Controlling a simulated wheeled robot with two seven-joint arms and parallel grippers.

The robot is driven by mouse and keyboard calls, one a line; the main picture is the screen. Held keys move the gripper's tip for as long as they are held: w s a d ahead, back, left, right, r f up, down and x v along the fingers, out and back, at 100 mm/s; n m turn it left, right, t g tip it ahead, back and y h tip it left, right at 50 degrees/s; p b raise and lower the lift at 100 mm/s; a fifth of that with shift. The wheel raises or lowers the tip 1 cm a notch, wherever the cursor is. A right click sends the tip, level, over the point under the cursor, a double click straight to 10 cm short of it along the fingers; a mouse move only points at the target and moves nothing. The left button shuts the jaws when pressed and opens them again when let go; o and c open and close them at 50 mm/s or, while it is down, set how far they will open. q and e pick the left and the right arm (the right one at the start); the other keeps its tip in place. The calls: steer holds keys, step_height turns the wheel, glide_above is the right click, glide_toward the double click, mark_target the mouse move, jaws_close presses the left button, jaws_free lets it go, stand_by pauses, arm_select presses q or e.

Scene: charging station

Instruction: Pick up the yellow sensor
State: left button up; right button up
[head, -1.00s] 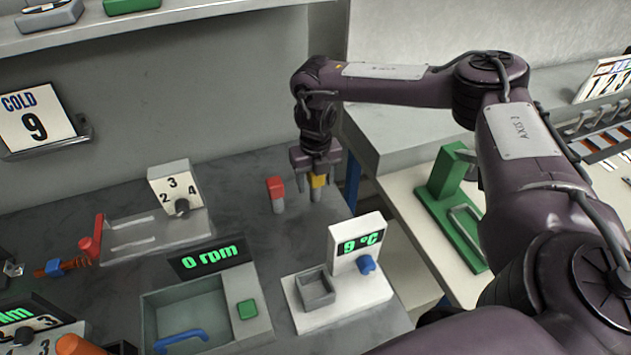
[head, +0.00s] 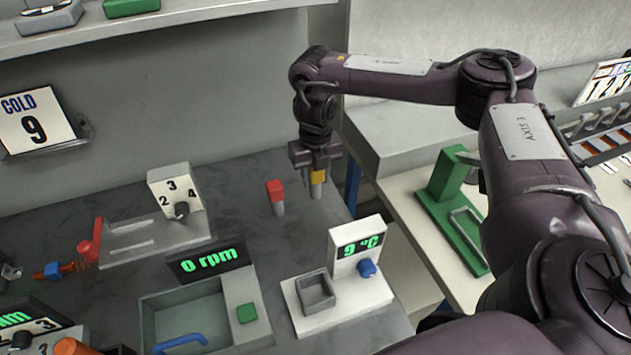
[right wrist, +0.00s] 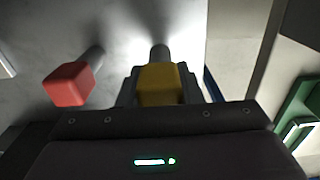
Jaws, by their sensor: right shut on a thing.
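The yellow sensor (head: 318,178) has a yellow block head on a grey stem. It is at the back right of the grey bench in the head view. My right gripper (head: 316,176) points down and is shut on its yellow head. In the right wrist view the yellow sensor (right wrist: 158,82) sits between the two fingers of my right gripper (right wrist: 159,88), with its grey stem beyond. I cannot tell whether the stem still touches the bench. My left gripper is not in view.
A red sensor (head: 276,196) stands close to the left of the yellow one. A white 9 °C unit (head: 346,292) stands nearer on the bench. A side table with a green stand (head: 447,205) is to the right, past a gap.

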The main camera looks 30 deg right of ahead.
step_height(320, 180, up, 18)
steer(key=p, duration=0.4)
steer(key=a+r+m, duration=0.3)
steer(key=a+m, duration=0.4)
steer(key=m, duration=0.9)
steer(key=a+r+m, duration=0.4)
steer(key=a+m, duration=0.2)
steer(key=m, duration=1.1)
steer(key=shift+a+r, duration=0.15)
steer(key=shift+a, duration=0.25)
